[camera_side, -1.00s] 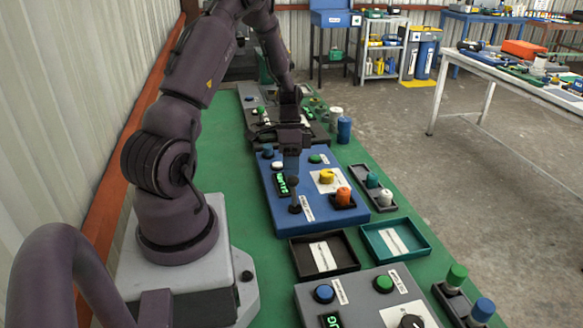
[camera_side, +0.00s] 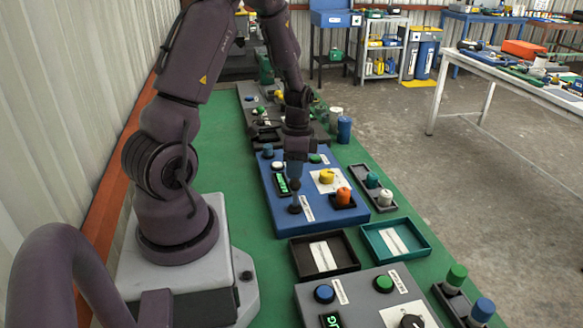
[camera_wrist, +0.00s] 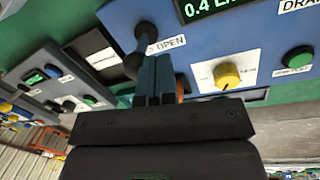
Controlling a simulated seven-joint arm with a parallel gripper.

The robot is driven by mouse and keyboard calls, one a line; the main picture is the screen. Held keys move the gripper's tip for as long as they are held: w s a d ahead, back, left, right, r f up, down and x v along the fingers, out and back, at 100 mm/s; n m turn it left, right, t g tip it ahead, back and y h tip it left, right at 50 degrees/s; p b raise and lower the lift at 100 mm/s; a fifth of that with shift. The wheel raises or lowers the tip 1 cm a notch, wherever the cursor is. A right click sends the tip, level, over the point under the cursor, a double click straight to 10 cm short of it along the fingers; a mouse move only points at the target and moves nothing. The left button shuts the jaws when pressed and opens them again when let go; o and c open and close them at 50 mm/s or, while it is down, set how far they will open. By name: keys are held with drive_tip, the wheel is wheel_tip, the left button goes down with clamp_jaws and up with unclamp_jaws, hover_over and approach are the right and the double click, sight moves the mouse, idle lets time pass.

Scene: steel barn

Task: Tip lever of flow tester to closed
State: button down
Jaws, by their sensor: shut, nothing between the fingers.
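The flow tester is a blue panel (camera_side: 322,211) on the green bench, with a lit green display, a yellow knob and an orange knob. Its dark lever (camera_side: 295,206) stands at the near left corner; its upper part is hard to make out against my gripper. In the wrist view the lever (camera_wrist: 141,48) shows beside a white label reading OPEN (camera_wrist: 166,45). My gripper (camera_side: 296,181) points down at the lever from above. In the wrist view its closed fingers (camera_wrist: 157,60) are right beside the lever, with nothing between them; I cannot tell whether they touch it.
A black tray (camera_side: 353,266) and a teal tray (camera_side: 424,248) lie in front of the panel. A grey panel (camera_side: 305,293) is nearer the camera, and another dark panel lies behind. A small black rack (camera_side: 384,207) with a teal and a white cap stands to the right.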

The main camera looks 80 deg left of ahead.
sight(299, 188)
drive_tip(key=shift+d+r, duration=0.15)
drive_tip(key=shift+d, duration=0.55)
drive_tip(key=shift+d+r, duration=0.1)
drive_tip(key=shift+d, duration=1.1)
drive_tip(key=shift+d, duration=0.25)
drive_tip(key=shift+r, duration=0.1)
